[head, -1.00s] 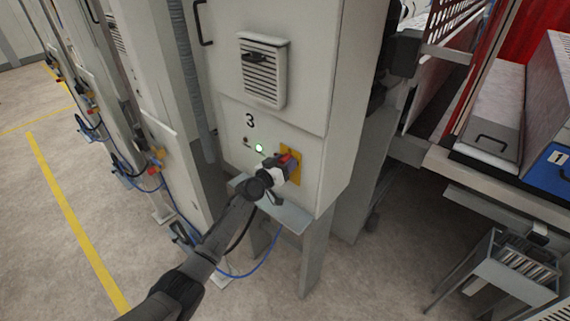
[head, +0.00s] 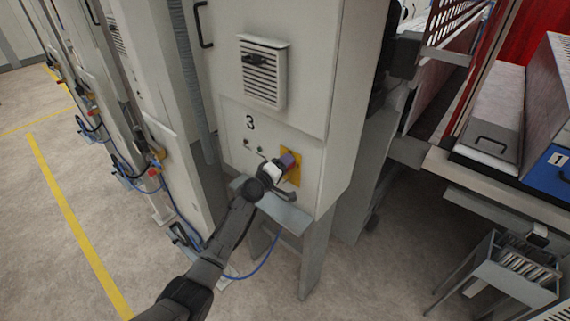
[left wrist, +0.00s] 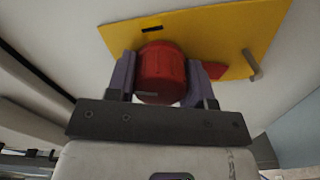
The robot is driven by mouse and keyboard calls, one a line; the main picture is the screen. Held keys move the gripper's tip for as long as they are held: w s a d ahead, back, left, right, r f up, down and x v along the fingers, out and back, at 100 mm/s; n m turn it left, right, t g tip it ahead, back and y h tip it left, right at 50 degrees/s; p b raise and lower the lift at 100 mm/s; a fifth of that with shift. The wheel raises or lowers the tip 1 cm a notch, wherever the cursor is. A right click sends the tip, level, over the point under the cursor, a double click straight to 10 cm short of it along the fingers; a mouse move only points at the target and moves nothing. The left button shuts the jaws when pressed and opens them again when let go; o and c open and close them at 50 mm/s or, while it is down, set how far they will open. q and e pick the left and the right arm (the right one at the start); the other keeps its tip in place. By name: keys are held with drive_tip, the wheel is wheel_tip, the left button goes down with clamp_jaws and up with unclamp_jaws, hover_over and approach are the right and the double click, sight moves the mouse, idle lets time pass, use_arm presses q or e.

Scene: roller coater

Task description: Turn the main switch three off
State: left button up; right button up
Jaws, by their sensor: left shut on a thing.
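Main switch three is a red rotary knob (left wrist: 162,75) on a yellow plate (left wrist: 215,38), seen close in the left wrist view. In the head view the yellow plate (head: 292,166) is on the cabinet front, below and right of the number 3 (head: 250,122). My left gripper (left wrist: 160,82) is shut on the red knob, with one purple finger on each side of it. In the head view my left gripper (head: 288,163) covers most of the knob. The two small lamps (head: 254,147) by the 3 are unlit. My right gripper is not in view.
A grey shelf (head: 285,212) juts out below the switch. A vented box (head: 263,72) is on the cabinet front above it. A blue cable (head: 262,262) hangs below. Open floor lies to the left, and a machine with a red panel (head: 530,35) stands at right.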

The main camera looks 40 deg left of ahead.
use_arm(q)
drive_tip(key=shift+n+p, duration=0.4)
drive_tip(key=shift+n, duration=1.6)
drive_tip(key=o, duration=0.9)
drive_tip(key=shift+s, duration=0.55)
drive_tip(key=s, duration=0.6)
drive_tip(key=s+p, duration=0.1)
drive_tip(key=s, duration=0.5)
drive_tip(key=shift+s+a, duration=0.2)
drive_tip(key=shift+s, duration=0.15)
